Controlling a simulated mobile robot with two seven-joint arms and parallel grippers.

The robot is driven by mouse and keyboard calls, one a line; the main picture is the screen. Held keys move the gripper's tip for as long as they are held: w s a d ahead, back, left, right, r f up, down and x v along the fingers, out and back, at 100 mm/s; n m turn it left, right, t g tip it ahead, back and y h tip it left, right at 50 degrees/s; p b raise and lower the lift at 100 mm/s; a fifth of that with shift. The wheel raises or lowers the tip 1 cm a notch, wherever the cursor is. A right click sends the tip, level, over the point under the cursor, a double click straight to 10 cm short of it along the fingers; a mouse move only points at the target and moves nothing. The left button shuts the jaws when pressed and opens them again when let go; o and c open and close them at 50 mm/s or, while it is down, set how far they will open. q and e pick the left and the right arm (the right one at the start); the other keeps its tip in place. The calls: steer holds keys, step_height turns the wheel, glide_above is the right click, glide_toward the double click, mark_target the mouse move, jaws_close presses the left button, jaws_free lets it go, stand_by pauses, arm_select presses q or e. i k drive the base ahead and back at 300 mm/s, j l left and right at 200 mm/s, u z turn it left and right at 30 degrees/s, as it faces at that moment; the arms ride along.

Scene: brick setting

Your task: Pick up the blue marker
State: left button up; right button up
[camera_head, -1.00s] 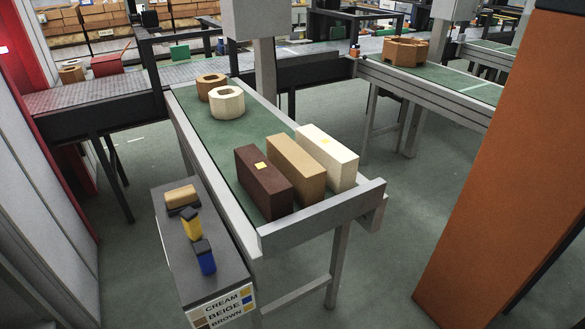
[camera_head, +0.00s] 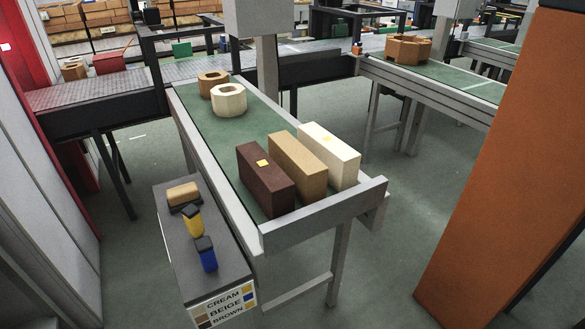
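The blue marker (camera_head: 208,259) is a short blue block with a dark cap. It stands on the dark top of a narrow side stand (camera_head: 176,237), at the end nearest me. A yellow marker (camera_head: 193,224) with a dark cap stands just behind it. A tan block on a dark base (camera_head: 183,194) lies farther back on the same stand. Neither of my grippers shows in the head view.
A green conveyor (camera_head: 258,130) with a metal end rail runs beside the stand. It carries brown (camera_head: 266,181), beige (camera_head: 297,167) and cream (camera_head: 329,156) bricks and two ring-shaped blocks. An orange pillar (camera_head: 510,165) stands at right. Floor is open between conveyor and pillar.

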mark_target(204, 246)
steer(key=i+l+u, duration=0.2)
steer(key=l, duration=0.2)
steer(key=l+u, duration=0.15)
steer(key=l, duration=0.25)
steer(key=i+l+u, duration=0.2)
steer(key=l, duration=0.25)
steer(key=k+j, duration=0.05)
steer(key=k, duration=0.05)
